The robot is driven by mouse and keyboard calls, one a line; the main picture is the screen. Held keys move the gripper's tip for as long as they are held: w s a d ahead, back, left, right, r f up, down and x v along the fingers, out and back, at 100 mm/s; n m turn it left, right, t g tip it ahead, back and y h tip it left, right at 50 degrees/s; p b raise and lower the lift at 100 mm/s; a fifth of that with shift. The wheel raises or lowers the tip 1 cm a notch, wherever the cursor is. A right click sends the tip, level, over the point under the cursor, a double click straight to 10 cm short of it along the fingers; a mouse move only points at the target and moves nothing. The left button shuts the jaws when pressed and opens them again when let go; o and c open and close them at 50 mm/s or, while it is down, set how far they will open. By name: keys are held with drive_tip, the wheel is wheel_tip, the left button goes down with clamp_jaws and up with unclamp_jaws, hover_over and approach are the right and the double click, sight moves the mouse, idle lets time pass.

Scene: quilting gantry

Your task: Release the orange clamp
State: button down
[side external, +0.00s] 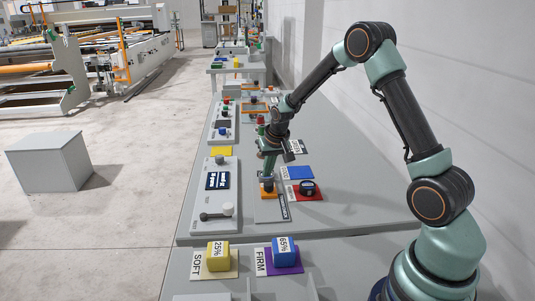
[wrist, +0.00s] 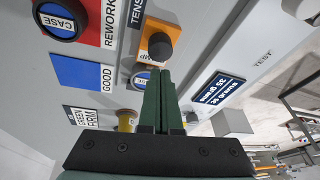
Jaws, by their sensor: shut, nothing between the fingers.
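The orange clamp (side external: 267,190) sits on a grey plate on the bench, just below my gripper (side external: 268,179) in the side view. In the wrist view the orange clamp (wrist: 149,38) carries a round black knob (wrist: 160,46). My gripper's green fingers (wrist: 160,74) are together and empty, with their tips just short of the knob in that view. Whether they touch the clamp cannot be told. Part of the plate beneath is hidden by the fingers.
A blue GOOD card (side external: 299,172) and a black round CASE piece (side external: 307,187) on a red REWORK card lie to the right. A panel with a display (side external: 217,181) and a lever (side external: 213,216) stands left. Yellow (side external: 218,255) and blue (side external: 284,252) blocks sit in front.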

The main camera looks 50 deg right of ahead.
sight(267, 183)
drive_tip(key=shift+x, duration=1.4)
drive_tip(key=shift+s+d, duration=0.1)
drive_tip(key=shift+s+a, duration=0.9)
drive_tip(key=shift+a, duration=0.05)
drive_tip(key=v, duration=1)
drive_tip(key=shift+w+a, duration=0.15)
drive_tip(key=shift+a, duration=0.2)
